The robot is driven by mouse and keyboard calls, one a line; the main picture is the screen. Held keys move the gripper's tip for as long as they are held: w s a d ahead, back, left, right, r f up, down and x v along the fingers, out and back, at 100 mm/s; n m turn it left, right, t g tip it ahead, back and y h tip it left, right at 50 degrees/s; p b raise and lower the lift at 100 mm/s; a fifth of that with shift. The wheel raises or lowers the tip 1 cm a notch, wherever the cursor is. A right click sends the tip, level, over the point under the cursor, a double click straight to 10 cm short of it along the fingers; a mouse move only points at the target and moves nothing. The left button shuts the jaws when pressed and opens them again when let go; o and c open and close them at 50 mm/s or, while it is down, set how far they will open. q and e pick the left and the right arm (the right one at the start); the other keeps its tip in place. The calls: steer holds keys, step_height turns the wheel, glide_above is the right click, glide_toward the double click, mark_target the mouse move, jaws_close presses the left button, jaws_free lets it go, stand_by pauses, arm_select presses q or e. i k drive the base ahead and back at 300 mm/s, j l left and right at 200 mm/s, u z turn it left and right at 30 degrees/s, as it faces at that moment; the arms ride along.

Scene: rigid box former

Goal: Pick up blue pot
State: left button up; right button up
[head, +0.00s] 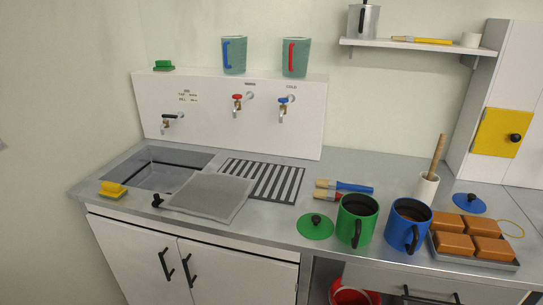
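The blue pot (407,226) is a round blue pot with a dark handle on its front. It stands upright on the metal counter, just right of the green pot (356,221) and left of the tray of brown blocks. It is uncovered, and its inside looks dark brown. A round blue lid (469,203) with a black knob lies behind and to the right of it, beyond the blocks. Neither of my grippers shows in the head view.
A metal tray (478,261) of brown blocks sits close right of the blue pot. A green lid (315,227) and two brushes (345,187) lie to the left. A white holder (427,188) stands behind. The sink (160,170) is far left. A shelf (420,46) hangs above.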

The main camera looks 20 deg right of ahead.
mark_target(409, 222)
steer(key=z, duration=1.5)
steer(key=i+l+u, duration=0.1)
steer(key=u, duration=0.3)
steer(key=l+u, duration=0.55)
steer(key=u, duration=0.2)
